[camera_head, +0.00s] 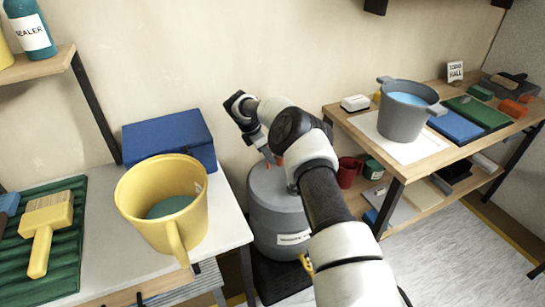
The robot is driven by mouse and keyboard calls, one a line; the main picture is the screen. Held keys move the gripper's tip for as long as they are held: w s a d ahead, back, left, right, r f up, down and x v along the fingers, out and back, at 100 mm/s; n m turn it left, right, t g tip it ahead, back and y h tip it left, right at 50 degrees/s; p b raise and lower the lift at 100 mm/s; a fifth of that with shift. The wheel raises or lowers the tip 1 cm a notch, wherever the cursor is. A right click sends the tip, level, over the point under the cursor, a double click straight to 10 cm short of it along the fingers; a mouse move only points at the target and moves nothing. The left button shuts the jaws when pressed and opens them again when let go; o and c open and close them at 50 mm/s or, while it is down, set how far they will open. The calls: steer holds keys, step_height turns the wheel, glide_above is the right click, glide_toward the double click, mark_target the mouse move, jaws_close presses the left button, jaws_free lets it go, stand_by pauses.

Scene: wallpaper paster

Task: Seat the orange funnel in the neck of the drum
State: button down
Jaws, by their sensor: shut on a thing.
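Small orange patches of the funnel (278,160) show just above the drum's top, beside my gripper. Most of the funnel is hidden behind my arm and gripper. My gripper (268,154) points down over the drum's top and is shut on the funnel. The drum's neck is hidden, so I cannot tell whether the funnel's spout is in it, touching it or above it.
A yellow jug (130,195) and a blue box (166,136) stand on the left table, close to the drum. A grey pot (402,122) stands on the right wooden bench. A red mug (347,174) sits on its lower shelf. Open floor lies at the lower right.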

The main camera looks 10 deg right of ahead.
steer(key=shift+n, duration=0.3)
steer(key=r+p, duration=0.1)
steer(key=r, duration=0.8)
steer(key=shift+a+p, duration=0.2)
steer(key=shift+p, duration=0.1)
steer(key=shift+a+r+n+t, duration=0.15)
steer(key=shift+r+n+t, duration=0.15)
steer(key=s+d+n+t, duration=0.1)
steer(key=s+d+n, duration=0.1)
steer(key=s, duration=0.5)
steer(key=s+d+f+n+t, duration=0.1)
steer(key=s+n, duration=0.1)
steer(key=s, duration=0.6)
steer(key=shift+d+f+n+y, duration=0.15)
steer(key=shift+d+n+y, duration=0.15)
steer(key=shift+d+n, duration=0.1)
steer(key=shift+p, duration=0.35)
steer(key=shift+f+b, duration=2.3)
steer(key=shift+f, duration=0.6)
steer(key=shift+a+f+b, duration=0.1)
steer(key=shift+f+b, duration=1.2)
steer(key=shift+f, duration=0.8)
steer(key=c, duration=1.7)
jaws_free()
